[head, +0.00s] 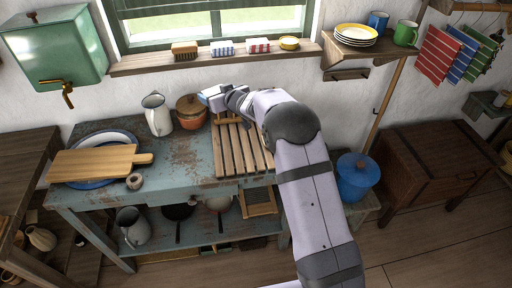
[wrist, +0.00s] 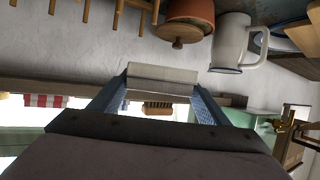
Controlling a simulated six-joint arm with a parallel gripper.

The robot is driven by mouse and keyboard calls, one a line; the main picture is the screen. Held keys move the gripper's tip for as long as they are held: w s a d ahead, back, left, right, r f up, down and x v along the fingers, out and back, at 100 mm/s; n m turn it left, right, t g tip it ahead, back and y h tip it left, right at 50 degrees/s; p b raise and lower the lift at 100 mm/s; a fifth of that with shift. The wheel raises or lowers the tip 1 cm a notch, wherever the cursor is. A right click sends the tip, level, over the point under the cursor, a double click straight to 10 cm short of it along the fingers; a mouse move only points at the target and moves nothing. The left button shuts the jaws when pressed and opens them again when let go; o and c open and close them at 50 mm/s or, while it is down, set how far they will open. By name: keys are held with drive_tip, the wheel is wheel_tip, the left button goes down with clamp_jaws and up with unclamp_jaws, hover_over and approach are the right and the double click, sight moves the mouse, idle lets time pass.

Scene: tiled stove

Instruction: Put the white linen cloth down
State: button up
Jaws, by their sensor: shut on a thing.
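My gripper (head: 212,97) is above the back of the worn teal bench (head: 185,160), between the orange pot and the slatted wooden rack in the head view. In the wrist view its two blue fingers (wrist: 161,86) are closed on the ends of a white folded block, the white linen cloth (wrist: 163,73). The cloth is held up, apart from any surface that I can see. In the head view the cloth is small and hard to tell from the fingers.
The slatted rack (head: 241,150) lies on the bench's right part. The orange lidded pot (head: 190,111) and white jug (head: 157,115) stand left of my gripper. The windowsill (head: 150,66) above holds a brush, striped folded cloths and a yellow bowl. The bench's middle is bare.

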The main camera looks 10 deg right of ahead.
drive_tip(key=s+d+f, duration=0.2)
drive_tip(key=s+d, duration=0.1)
hover_over(230, 150)
wheel_tip(230, 150, down, 4)
drive_tip(key=f, duration=0.1)
drive_tip(key=shift+r, duration=0.25)
drive_tip(key=shift+f+p, duration=1)
drive_tip(key=shift+f, duration=4.05)
drive_tip(key=shift+f, duration=0.2)
drive_tip(key=o, duration=1.2)
drive_tip(key=shift+c, duration=0.2)
